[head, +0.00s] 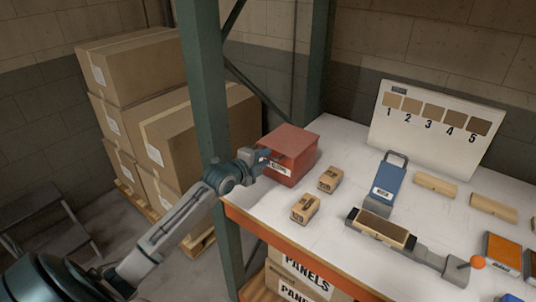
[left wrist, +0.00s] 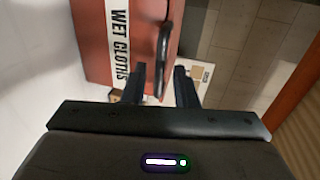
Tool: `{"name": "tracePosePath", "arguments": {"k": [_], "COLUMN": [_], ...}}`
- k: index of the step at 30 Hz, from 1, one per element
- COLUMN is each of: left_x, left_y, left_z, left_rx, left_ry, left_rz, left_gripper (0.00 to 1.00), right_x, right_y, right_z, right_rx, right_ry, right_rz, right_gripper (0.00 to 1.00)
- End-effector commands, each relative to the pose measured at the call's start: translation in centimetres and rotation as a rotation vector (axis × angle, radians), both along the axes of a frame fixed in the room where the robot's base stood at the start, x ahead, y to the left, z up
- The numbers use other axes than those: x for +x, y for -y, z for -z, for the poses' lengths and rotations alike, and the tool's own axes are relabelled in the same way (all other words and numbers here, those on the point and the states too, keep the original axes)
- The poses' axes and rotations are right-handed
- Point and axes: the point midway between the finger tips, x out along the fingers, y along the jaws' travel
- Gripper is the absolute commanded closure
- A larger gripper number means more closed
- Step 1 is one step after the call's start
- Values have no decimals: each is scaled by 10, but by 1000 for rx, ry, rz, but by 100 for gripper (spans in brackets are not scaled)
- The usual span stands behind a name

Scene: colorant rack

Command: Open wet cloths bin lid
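The wet cloths bin (head: 298,168) is a red box on the white shelf top beside the green post; its red lid (head: 291,139) looks shut. In the left wrist view its red face carries a white "WET CLOTHS" label (left wrist: 120,45) and a black handle (left wrist: 163,55). My left gripper (head: 265,158) is at the bin's left front side. In the left wrist view the two fingers (left wrist: 163,84) stand apart, with the handle's end between them; I cannot tell whether they touch it. My right gripper is not in view.
A blue-faced holder (head: 386,186), a clamp-like tool (head: 400,240) and wood blocks (head: 435,184) lie farther right. A numbered sample board (head: 432,128) stands behind. The green post (head: 208,90) rises close to my left arm.

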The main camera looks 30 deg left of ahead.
Motion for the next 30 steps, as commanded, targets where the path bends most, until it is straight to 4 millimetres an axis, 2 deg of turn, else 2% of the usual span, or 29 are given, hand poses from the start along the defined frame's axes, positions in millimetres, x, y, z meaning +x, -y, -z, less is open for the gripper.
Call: {"name": "tracePosePath", "arguments": {"k": [3,6,16,20,21,30], "left_x": [14,21,24,24,24,25], "left_y": [0,1,2,1,1,1], "left_z": [2,4,6,6,6,4], "left_rx": [-2,-2,0,0,0,0], "left_ry": [0,0,-1,-1,-1,-6], "left_rz": [-3,-1,0,0,-1,-1], "left_gripper": [74,74,74,97,100,100], "right_x": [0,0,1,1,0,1], "right_y": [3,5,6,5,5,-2], "right_z": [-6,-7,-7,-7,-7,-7], "right_rx": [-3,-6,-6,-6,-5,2], "right_ry": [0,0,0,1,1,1], "right_rz": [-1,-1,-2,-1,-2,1], "right_gripper": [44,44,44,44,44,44]}}
